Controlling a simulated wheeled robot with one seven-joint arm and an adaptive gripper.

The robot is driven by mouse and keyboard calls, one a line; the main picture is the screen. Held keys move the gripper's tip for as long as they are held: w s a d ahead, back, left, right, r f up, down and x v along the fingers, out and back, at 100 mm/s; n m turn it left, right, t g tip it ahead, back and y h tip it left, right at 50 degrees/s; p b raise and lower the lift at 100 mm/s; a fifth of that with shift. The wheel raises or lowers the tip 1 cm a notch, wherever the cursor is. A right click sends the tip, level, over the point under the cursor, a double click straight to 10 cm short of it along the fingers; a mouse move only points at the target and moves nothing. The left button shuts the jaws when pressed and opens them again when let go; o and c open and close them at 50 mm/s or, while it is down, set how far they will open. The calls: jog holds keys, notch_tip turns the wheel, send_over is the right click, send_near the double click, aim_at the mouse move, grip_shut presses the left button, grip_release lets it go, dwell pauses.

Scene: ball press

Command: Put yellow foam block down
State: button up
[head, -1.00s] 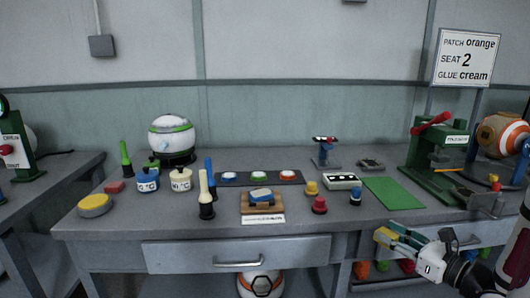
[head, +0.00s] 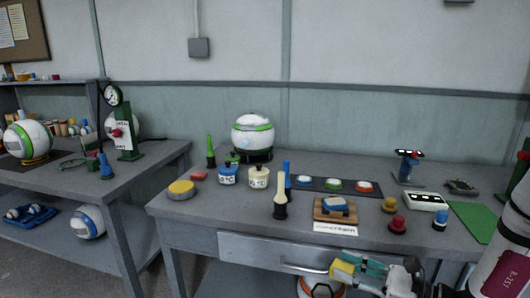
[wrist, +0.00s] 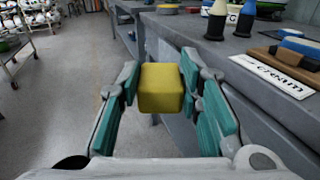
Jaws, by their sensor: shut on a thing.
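The yellow foam block (wrist: 161,88) is held between the teal fingers of my gripper (wrist: 160,85) in the wrist view. The block also shows in the head view (head: 342,269), at the bottom, in front of the bench drawer. My gripper (head: 358,268) is shut on it, in the air off the front edge of the grey workbench (head: 190,220). The block's lower side is hidden.
Near the front of the bench stand a wooden block with a blue pad (head: 335,208), a "cream" label (head: 335,228) and brushes in dark holders (head: 280,205). A yellow round pad (head: 181,190) lies at the left end. Bare bench top shows between them.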

aim_at(350, 269)
notch_tip(350, 269, up, 7)
jog(key=p, duration=1.1)
jog(key=shift+d+r, duration=0.1)
jog(key=shift+r, duration=0.1)
notch_tip(350, 269, up, 2)
jog(key=p, duration=0.4)
jog(key=shift+s, duration=0.15)
